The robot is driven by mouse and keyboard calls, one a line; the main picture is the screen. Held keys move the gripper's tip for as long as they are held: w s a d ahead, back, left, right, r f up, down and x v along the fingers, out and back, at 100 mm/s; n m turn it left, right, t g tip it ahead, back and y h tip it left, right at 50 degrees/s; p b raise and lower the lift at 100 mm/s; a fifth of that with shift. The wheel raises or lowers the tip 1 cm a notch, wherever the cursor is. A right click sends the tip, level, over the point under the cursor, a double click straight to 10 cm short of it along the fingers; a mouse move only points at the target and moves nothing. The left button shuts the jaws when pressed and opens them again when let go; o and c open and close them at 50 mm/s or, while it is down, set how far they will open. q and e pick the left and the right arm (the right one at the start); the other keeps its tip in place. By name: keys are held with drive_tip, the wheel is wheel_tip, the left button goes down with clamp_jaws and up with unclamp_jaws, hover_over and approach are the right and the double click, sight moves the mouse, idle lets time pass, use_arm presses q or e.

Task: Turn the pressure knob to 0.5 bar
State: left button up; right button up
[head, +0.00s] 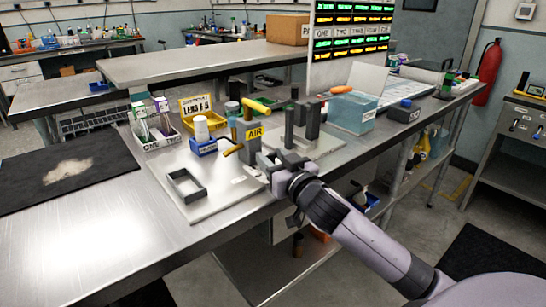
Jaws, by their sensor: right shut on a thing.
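The air unit, a grey block with a yellow AIR label (254,134), stands on a pale board (212,207) on the metal bench. My right gripper (264,165) is at the lower front of this unit, its arm coming in from the lower right. Its jaws are shut on a small part there, which I take to be the pressure knob. The jaws hide the knob, and no scale or pressure reading can be made out. My left gripper is not in view.
A dark open frame (187,185) lies on the board, left of the gripper. Orange-yellow handles (257,106), a blue bin (203,147), dark upright posts (313,121) and a clear blue box (352,112) stand close by. The front-left bench top is clear.

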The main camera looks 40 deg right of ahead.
sight(271, 156)
drive_tip(key=n+y+p, duration=0.1)
drive_tip(key=y, duration=0.1)
drive_tip(key=n+y+p, duration=0.2)
drive_tip(key=y, duration=0.1)
drive_tip(key=shift+d+r, duration=0.15)
drive_tip(key=shift+d, duration=0.25)
drive_tip(key=shift+w+d+n+g+y+p, duration=0.15)
drive_tip(key=shift+n+g+y+p, duration=0.35)
drive_tip(key=shift+n+y+p, duration=0.75)
drive_tip(key=shift+y+b, duration=0.25)
drive_tip(key=shift+b, duration=0.05)
drive_tip(key=o, duration=1.1)
drive_tip(key=shift+c, duration=0.2)
drive_tip(key=shift+f+v, duration=0.1)
drive_tip(key=shift+v, duration=0.85)
drive_tip(key=shift+f+v, duration=0.15)
drive_tip(key=shift+v, duration=2.55)
drive_tip(key=shift+r, duration=0.15)
